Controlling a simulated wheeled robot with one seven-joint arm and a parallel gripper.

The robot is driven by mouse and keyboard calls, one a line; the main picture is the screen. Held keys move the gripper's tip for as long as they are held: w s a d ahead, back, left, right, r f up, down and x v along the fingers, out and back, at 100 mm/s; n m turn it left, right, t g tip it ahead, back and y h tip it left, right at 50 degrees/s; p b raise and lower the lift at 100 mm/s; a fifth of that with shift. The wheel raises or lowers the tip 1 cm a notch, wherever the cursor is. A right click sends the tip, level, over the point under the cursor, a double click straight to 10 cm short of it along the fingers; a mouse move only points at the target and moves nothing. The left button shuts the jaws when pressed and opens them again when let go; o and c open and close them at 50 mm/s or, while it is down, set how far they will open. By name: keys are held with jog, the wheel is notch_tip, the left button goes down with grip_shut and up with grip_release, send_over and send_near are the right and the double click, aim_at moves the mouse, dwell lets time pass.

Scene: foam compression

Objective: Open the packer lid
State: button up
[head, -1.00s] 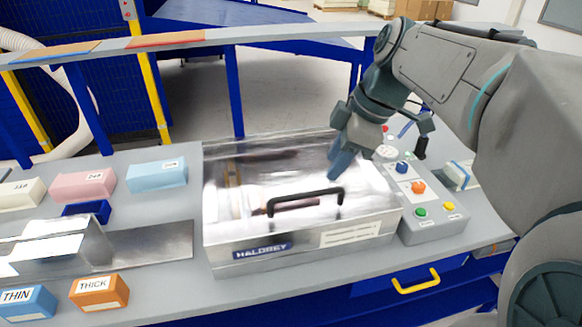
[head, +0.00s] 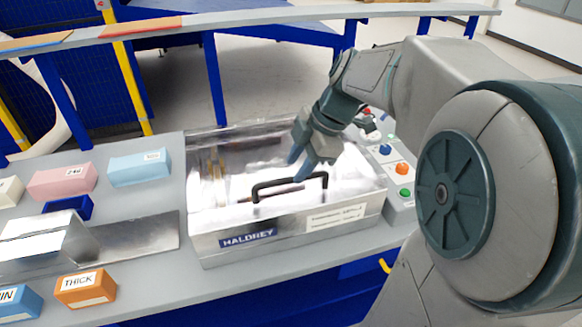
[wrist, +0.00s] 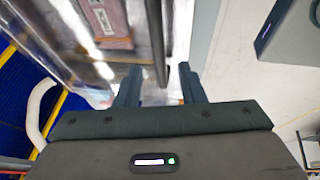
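The packer (head: 205,240) is a silver metal box with a HALDREY label on its front. Its clear lid (head: 225,165) is shut, and a black bar handle (head: 290,188) stands near the lid's front edge. My gripper (head: 295,156) is above the lid, just behind the handle in the head view. In the wrist view my gripper (wrist: 158,85) has its two fingers spread apart with nothing held between them. The handle (wrist: 158,40) runs up from between the fingers in that view. I cannot tell whether the fingers touch it.
A control box (head: 398,185) with coloured buttons stands right of the packer. Pink (head: 62,181) and blue (head: 140,168) blocks, an orange THICK block (head: 85,288) and a metal plate (head: 140,232) lie to the left. A rail (head: 260,18) runs behind the bench.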

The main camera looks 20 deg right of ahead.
aim_at(289, 179)
jog(key=shift+x, duration=1.6)
